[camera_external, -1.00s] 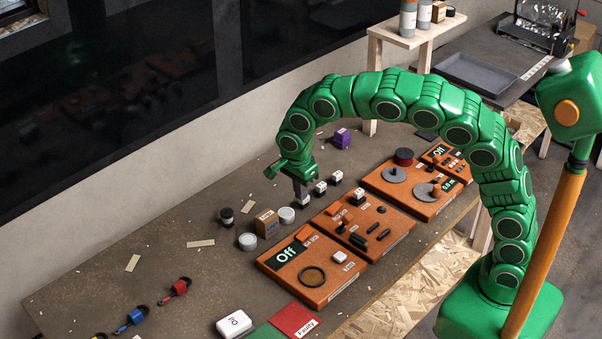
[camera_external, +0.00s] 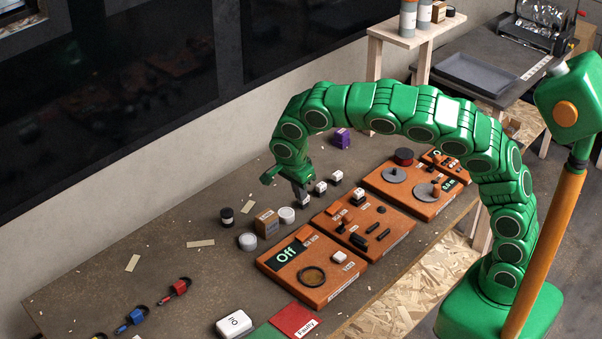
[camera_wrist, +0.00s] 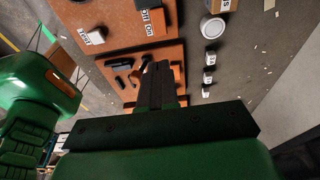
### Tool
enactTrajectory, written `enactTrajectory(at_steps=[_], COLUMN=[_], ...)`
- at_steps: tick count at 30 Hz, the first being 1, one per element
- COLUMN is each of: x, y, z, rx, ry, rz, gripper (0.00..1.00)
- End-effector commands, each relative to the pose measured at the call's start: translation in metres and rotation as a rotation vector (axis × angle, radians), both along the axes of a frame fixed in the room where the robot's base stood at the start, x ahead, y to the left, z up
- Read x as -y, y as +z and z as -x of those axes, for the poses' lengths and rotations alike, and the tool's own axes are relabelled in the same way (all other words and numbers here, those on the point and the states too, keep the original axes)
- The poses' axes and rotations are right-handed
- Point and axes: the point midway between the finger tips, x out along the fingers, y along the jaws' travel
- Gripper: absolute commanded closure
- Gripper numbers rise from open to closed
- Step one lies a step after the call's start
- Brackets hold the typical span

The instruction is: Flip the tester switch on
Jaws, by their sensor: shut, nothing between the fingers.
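The near orange tester board (camera_external: 325,292) lies on the workbench, with a dark display (camera_external: 287,254) reading "Off". An orange block (camera_external: 304,233) stands at its far edge, beside "Off/On" lettering. That lettering (camera_wrist: 152,20) also shows at the top of the wrist view. A white block (camera_external: 339,257) and a dark ring (camera_external: 312,276) sit on the same board. My gripper (camera_external: 304,203) is shut and empty, pointing down near the far edge of the middle board. In the wrist view my gripper (camera_wrist: 161,66) overlaps the middle board (camera_wrist: 117,60); whether it touches anything is unclear.
The middle orange board (camera_external: 390,240) carries several dark parts. A third board (camera_external: 430,208) with grey discs lies beyond it. Bench surface at the left is mostly clear.

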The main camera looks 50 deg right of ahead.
Motion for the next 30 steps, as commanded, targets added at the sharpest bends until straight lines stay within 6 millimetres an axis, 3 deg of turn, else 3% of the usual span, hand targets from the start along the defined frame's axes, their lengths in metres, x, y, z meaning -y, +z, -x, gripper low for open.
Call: enactTrajectory(at_steps=[5,21,30], x=[0.004,0.022,0.028], y=[-0.015,-0.101,-0.131], z=[0.001,0.001,0.000], rx=[-0.004,-0.004,-0.001], ry=[-0.001,-0.001,0.000], rz=[0.002,0.001,0.000], gripper=[1.00,1.00,1.00])
